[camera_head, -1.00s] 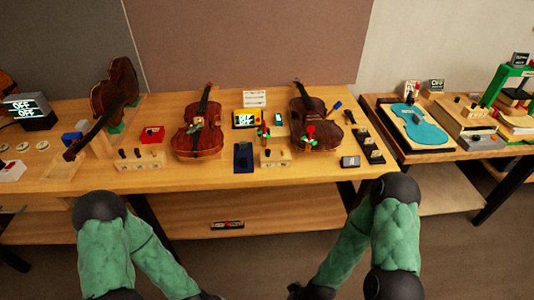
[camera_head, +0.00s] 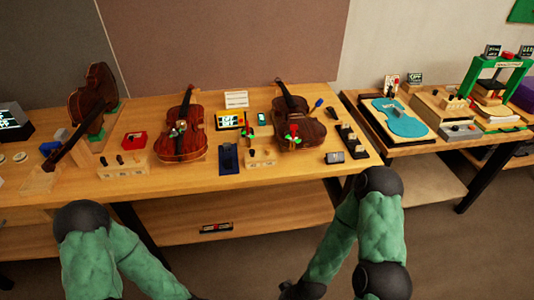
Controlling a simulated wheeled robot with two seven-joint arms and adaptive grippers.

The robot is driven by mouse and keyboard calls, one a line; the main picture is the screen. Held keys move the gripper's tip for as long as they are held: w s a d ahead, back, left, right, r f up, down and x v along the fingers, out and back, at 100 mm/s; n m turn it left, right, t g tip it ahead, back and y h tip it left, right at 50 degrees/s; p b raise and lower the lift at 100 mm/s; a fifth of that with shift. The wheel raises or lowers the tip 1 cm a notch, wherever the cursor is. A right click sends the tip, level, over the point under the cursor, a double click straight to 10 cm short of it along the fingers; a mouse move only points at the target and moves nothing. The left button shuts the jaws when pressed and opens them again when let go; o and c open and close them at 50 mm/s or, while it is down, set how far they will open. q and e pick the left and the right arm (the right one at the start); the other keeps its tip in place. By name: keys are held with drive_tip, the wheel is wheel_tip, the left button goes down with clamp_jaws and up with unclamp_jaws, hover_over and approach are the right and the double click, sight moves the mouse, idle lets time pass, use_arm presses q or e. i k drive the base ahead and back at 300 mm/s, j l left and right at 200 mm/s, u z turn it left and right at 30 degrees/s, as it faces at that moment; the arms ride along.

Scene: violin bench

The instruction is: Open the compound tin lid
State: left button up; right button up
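I cannot pick out the compound tin for certain; the items are small. A red open-looking tray (camera_head: 134,140) lies left of the left violin. My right arm ends in a dark part (camera_head: 298,291) low in the picture, below and in front of the bench. Both arm ends are apart from everything on the bench. Finger positions are not visible.
Two violins (camera_head: 183,136) (camera_head: 297,125) lie on the wooden bench (camera_head: 215,186). A third instrument (camera_head: 95,98) stands at the left. Wooden blocks, a dark blue holder (camera_head: 228,158) and small displays lie between. A second table at right holds a blue violin-shaped plate (camera_head: 400,118).

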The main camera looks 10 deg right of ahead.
sight(137, 139)
drive_tip(key=u, duration=0.45)
drive_tip(key=i+j+u, duration=0.1)
drive_tip(key=i+u, duration=0.15)
drive_tip(key=u, duration=0.15)
drive_tip(key=i+u, duration=0.25)
drive_tip(key=u, duration=0.15)
drive_tip(key=i+u, duration=0.35)
drive_tip(key=k+l, duration=0.05)
drive_tip(key=k, duration=0.05)
